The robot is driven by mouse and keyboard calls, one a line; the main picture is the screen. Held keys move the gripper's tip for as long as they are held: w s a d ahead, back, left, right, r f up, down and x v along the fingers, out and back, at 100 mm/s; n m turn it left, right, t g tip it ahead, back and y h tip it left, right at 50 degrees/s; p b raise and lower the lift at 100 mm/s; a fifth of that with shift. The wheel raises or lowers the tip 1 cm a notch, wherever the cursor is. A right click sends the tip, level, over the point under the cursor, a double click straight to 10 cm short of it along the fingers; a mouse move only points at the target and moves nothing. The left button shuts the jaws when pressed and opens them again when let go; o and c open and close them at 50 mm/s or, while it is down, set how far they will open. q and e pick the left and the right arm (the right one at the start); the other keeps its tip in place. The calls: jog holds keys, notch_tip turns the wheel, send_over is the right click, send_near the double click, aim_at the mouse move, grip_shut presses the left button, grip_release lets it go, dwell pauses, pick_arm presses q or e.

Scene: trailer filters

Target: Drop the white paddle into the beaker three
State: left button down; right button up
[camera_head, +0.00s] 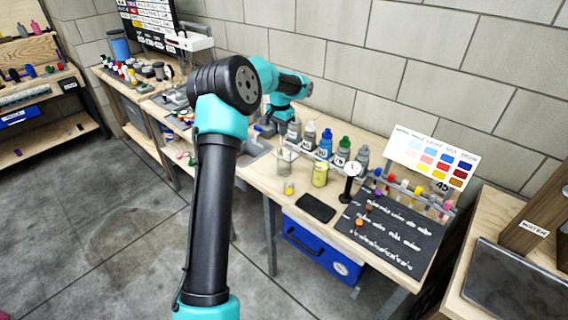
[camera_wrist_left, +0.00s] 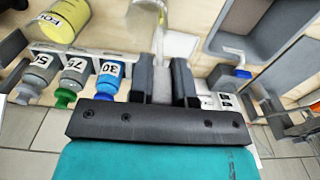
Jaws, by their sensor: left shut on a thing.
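My left gripper (camera_head: 268,130) is over the back of the bench, close to the clear beaker (camera_head: 286,161). In the left wrist view the gripper (camera_wrist_left: 162,72) is shut on a pale, narrow piece, the white paddle (camera_wrist_left: 162,86), between its dark fingers. No number three is readable on the beaker. My right gripper is out of view.
Numbered bottles (camera_head: 326,143) stand in a rack right of the gripper. A black phone-like slab (camera_head: 316,208) lies near the front edge.

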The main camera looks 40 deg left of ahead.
pick_arm(q)
jog(key=shift+f, duration=2.3)
jog(key=c, duration=1)
grip_release()
jog(key=shift+r, duration=0.1)
notch_tip(320, 180, up, 17)
jog(key=shift+r, duration=0.15)
